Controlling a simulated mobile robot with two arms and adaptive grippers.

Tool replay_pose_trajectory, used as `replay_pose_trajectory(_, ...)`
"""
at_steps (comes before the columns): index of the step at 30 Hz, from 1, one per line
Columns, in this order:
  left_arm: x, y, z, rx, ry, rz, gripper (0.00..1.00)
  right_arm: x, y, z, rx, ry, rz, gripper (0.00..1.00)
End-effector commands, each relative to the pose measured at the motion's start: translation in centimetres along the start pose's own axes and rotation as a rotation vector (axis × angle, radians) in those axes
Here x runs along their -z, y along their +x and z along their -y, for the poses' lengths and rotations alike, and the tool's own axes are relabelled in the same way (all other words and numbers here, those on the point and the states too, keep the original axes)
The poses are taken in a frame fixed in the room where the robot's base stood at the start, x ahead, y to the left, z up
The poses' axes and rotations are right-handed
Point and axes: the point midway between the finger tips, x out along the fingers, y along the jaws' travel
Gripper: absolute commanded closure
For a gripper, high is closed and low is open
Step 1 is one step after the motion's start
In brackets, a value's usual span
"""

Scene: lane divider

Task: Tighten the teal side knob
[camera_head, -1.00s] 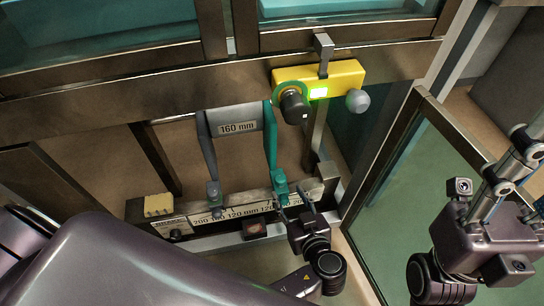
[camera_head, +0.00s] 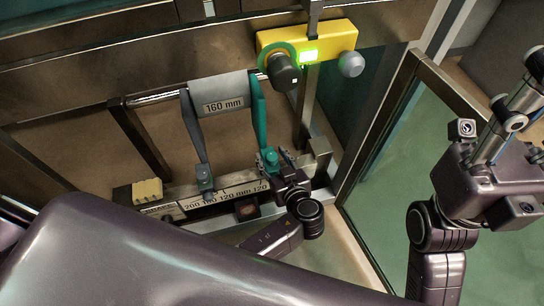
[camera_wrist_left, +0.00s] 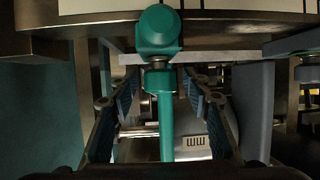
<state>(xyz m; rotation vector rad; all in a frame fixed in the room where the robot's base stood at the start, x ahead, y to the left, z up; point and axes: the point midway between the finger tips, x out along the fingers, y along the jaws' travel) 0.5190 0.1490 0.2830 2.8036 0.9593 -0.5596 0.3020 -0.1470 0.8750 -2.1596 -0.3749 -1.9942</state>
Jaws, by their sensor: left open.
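The teal side knob (camera_head: 268,158) sits at the foot of the teal arm (camera_head: 258,110), on the scale bar of the lane divider. My left gripper (camera_head: 282,158) is at the knob from the right side in the head view. In the left wrist view the teal knob (camera_wrist_left: 158,32) is at top centre, with the teal arm running down below it. The open fingers of my left gripper (camera_wrist_left: 163,90) stand on either side of the teal arm, with gaps. The head view hides how close the fingertips are to the knob.
A yellow box (camera_head: 330,42) with a lit green display is above. A yellowish block (camera_head: 147,191) sits on the bar's left end.

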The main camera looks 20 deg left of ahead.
Motion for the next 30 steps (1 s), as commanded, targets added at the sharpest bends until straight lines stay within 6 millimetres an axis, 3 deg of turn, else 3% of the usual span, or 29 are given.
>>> replay_pose_trajectory(2,0.0,-0.01,0.01,0.0,0.0,0.0,0.6,0.0,0.01,0.0,0.0,0.0,0.0,0.56)
replay_pose_trajectory(12,-0.01,-0.04,0.01,0.0,0.0,0.0,0.98,0.0,0.0,0.0,0.0,0.0,0.0,0.56)
replay_pose_trajectory(22,0.02,-0.09,0.15,-0.042,0.018,0.0,0.99,0.09,0.28,-0.02,-0.001,0.001,-0.001,0.56)
replay_pose_trajectory(30,0.18,-0.05,0.32,-0.2,0.086,-0.002,0.99,0.16,0.02,-0.17,-0.015,0.003,0.021,0.56)
